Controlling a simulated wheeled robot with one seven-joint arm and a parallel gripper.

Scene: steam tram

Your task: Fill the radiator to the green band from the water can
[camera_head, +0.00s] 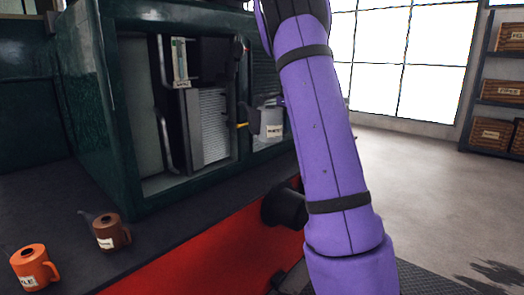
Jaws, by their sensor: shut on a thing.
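The radiator (212,125), a grey finned block, stands inside the open compartment of the dark green tram body. A narrow upright gauge (180,62) with a pale face and some green shows above it to the left; its level is too small to read. A pale grey can with a label (270,122), seemingly the water can, is at the right side of the compartment opening, roughly upright. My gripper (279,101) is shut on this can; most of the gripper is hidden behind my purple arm. I cannot see water or the radiator's filler clearly.
An orange can (33,268) and a brown can (110,232), both labelled, stand on the dark ledge at lower left. A yellow-tipped part (241,125) is by the compartment's right edge. Shelves with crates (499,90) stand far right; the floor before them is clear.

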